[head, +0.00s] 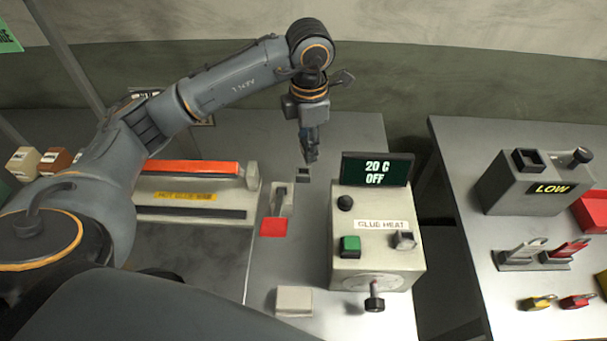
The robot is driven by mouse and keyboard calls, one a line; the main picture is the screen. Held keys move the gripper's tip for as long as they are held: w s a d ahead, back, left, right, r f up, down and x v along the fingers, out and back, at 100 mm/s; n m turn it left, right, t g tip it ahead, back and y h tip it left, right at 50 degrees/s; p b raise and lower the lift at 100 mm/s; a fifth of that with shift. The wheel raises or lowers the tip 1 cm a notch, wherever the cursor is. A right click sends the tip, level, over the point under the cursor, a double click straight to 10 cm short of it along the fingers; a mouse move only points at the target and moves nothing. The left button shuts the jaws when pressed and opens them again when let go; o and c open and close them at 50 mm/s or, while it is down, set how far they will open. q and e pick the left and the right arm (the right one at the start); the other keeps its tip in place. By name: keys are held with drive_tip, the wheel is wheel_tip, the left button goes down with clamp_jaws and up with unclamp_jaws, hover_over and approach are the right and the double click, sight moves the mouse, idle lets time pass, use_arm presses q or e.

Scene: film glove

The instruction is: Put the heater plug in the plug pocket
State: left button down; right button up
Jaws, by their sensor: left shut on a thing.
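My left gripper (311,157) points down at the back of the middle bench, left of the readout. It is shut on a small dark thing, which I take for the heater plug; the fingers hide most of it. Just below the fingertips stands a small grey block with a dark opening (303,174), which looks like the plug pocket. The gripper is over or just behind it; I cannot tell if they touch. The glue heater box (376,270) stands to the right, its readout (377,169) showing 20 C OFF. My right gripper is not in view.
A long red bar (190,167) lies farther left. A gap separates the right bench (480,262), which holds the LOW box (507,190).

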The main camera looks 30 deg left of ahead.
sight(303, 175)
use_arm(q)
drive_tip(key=w+a+f+n+p, duration=0.1)
drive_tip(key=f+n, duration=0.2)
drive_tip(key=n, duration=0.1)
drive_tip(key=w+f+n+p, duration=0.1)
drive_tip(key=f+n, duration=0.2)
drive_tip(key=n, duration=0.2)
drive_tip(key=w+a+f+n+p, duration=0.1)
drive_tip(key=f+n+p, duration=0.1)
drive_tip(key=f+n, duration=0.1)
drive_tip(key=shift+a+f+n, duration=0.35)
drive_tip(key=shift+f+n, duration=0.05)
drive_tip(key=shift+n, duration=0.5)
drive_tip(key=shift+f, duration=0.2)
drive_tip(key=shift+f, duration=0.1)
drive_tip(key=shift+f, duration=0.15)
drive_tip(key=c, duration=1.1)
unclamp_jaws()
drive_tip(key=shift+o, duration=0.2)
